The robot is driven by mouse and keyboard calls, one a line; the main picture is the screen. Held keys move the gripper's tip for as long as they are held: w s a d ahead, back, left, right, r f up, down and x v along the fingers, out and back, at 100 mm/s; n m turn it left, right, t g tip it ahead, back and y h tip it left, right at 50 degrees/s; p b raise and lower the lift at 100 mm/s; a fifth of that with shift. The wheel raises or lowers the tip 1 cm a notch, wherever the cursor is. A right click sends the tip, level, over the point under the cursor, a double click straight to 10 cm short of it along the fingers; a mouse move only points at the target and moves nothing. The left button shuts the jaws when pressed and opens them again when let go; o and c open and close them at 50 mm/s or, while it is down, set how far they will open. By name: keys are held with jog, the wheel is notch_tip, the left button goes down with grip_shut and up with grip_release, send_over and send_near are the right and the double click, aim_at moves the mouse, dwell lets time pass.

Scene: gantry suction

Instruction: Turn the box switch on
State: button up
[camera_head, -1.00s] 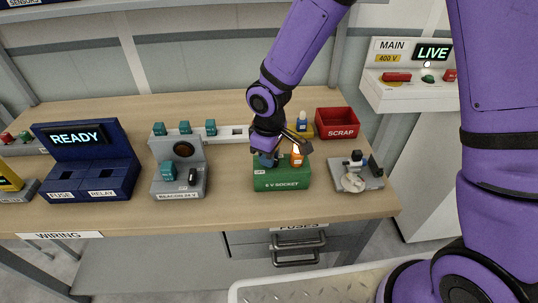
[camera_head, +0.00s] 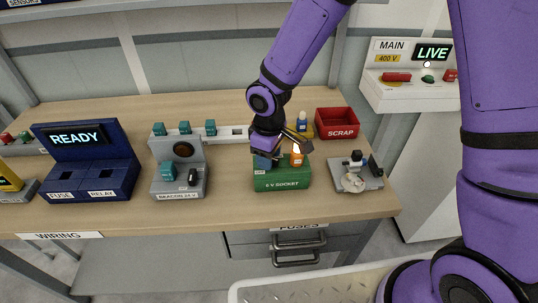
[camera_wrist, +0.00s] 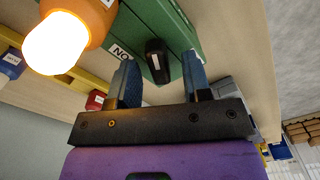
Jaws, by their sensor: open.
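The green box (camera_head: 282,180), labelled as a socket, sits near the front right of the workbench. An orange lamp (camera_head: 297,159) stands on it and glows bright white in the wrist view (camera_wrist: 60,38). Contact cannot be made out. In the head view my gripper (camera_head: 264,160) is over the box's left part and hides the switch.
A grey beacon unit (camera_head: 180,181) stands left of the box and a grey fixture (camera_head: 357,177) right of it. A red scrap bin (camera_head: 338,122) and a blue-capped bottle (camera_head: 302,122) stand behind. Bare bench lies between the beacon unit and the box.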

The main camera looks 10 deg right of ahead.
notch_tip(320, 180, up, 11)
jog(key=shift+f, duration=0.15)
dwell(0.4)
jog(key=s+d+r+m+t, duration=0.1)
jog(key=s+d+r+m, duration=0.2)
jog(key=d+r, duration=0.4)
jog(key=s+d+r+m+t, duration=0.2)
jog(key=s+d+r+m, duration=0.1)
jog(key=d+r, duration=0.45)
jog(key=s+d+r+m+t, duration=0.1)
jog(key=s+d+r+m, duration=0.1)
jog(key=s+d, duration=0.3)
jog(key=s+d+r+m+t, duration=0.1)
jog(key=s+d+r+m, duration=0.2)
jog(key=s, duration=0.5)
jog(key=shift+d+r+m, duration=0.3)
jog(key=shift+d, duration=0.6)
